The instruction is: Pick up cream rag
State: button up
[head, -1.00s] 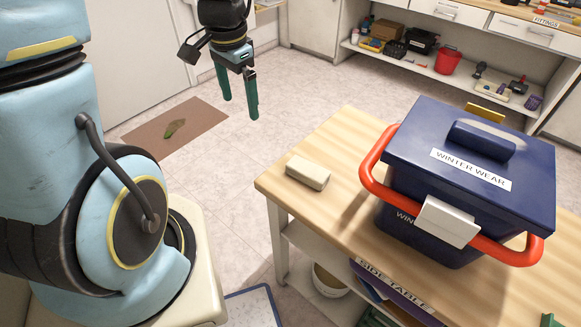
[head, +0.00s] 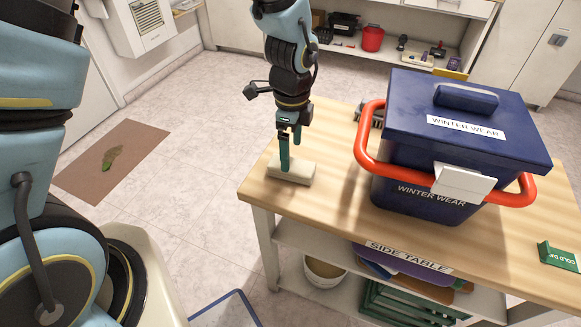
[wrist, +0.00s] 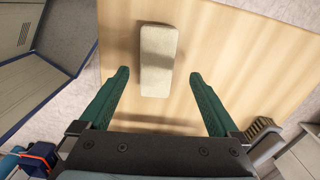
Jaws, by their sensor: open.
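The cream rag (head: 291,171) is a small, pale, folded block lying flat near the left corner of the wooden side table (head: 335,205). In the wrist view the rag (wrist: 158,60) lies beyond the fingertips, lined up between the two fingers. My gripper (head: 290,160) points down over the rag in the head view, with green fingers. In the wrist view my gripper (wrist: 158,78) is open, with nothing between its fingers. I cannot tell the exact height left between the fingertips and the rag.
A navy "WINTER WEAR" box (head: 450,150) with a red handle (head: 365,150) stands on the table to the right. A dark brush (wrist: 262,140) lies near my right finger in the wrist view. A green card (head: 557,254) lies at the table's right.

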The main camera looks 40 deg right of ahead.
aim_at(291, 165)
jog(key=shift+s+a+f+p, duration=0.15)
jog(key=shift+f+p, duration=0.25)
jog(key=shift+f, duration=0.25)
jog(key=shift+f+p, duration=0.55)
jog(key=shift+f, duration=1.5)
jog(key=c, duration=1.4)
